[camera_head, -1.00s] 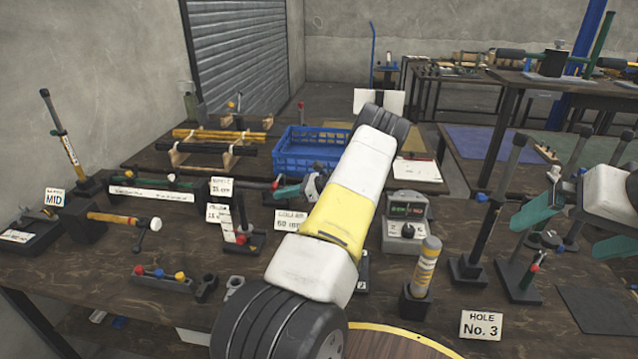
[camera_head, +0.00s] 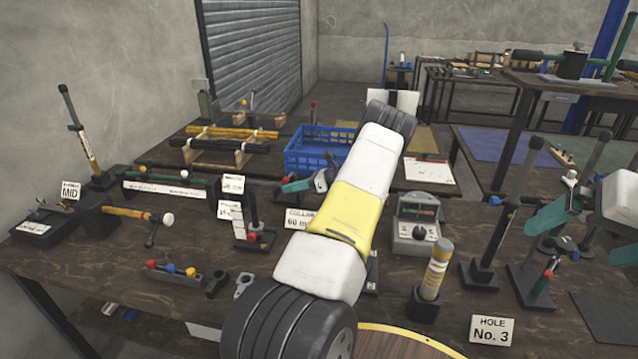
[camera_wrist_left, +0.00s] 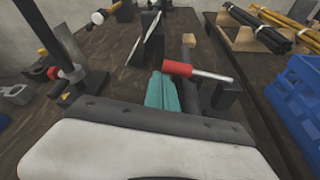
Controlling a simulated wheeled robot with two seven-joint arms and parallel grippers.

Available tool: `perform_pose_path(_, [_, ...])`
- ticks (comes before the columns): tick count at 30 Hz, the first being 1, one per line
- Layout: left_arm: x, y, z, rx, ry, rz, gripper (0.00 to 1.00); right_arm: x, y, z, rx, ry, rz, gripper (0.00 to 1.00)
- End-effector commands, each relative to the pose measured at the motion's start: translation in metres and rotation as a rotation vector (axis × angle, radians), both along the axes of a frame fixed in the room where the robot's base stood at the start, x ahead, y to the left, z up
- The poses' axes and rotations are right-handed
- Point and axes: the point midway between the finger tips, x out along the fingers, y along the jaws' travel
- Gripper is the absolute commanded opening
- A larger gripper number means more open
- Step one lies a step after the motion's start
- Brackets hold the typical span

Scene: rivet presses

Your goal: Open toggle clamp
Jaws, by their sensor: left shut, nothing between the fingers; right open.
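My left gripper (camera_head: 297,186) is shut and empty, at the middle of the bench behind my own arm. Its teal fingers (camera_wrist_left: 160,92) also show in the left wrist view. Just beyond their tips is a red grip (camera_wrist_left: 177,69) on a bright metal rod, beside a dark block (camera_wrist_left: 226,95). The red grip also shows in the head view (camera_head: 286,179). This may be the toggle clamp's handle; I cannot tell. I cannot tell whether the fingers touch it. My right gripper (camera_head: 572,242) is open and empty at the right.
A blue crate (camera_head: 315,160) stands behind the left gripper. A grey control box (camera_head: 417,228) and a striped cylinder (camera_head: 436,270) stand right of my left arm. Tools on upright posts, a rack of colored knobs (camera_head: 170,271) and label cards crowd the bench.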

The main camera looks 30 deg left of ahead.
Motion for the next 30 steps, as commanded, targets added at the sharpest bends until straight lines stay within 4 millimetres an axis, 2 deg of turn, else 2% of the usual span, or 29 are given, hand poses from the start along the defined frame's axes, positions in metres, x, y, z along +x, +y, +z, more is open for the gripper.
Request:
perform_pose_path(10, [0.005, 0.002, 0.035, -0.096, 0.304, 0.002, 0.00, 0.000, 0.000, 0.000, 0.000, 0.000, 0.000, 1.00])
perform_pose_path(20, [0.019, 0.006, 0.064, -0.095, 0.301, -0.001, 0.00, 0.000, 0.000, 0.000, 0.000, 0.000, 0.000, 1.00])
perform_pose_path(30, [0.044, 0.015, 0.085, -0.094, 0.302, 0.000, 0.00, 0.000, 0.000, 0.000, 0.000, 0.000, 0.000, 1.00])
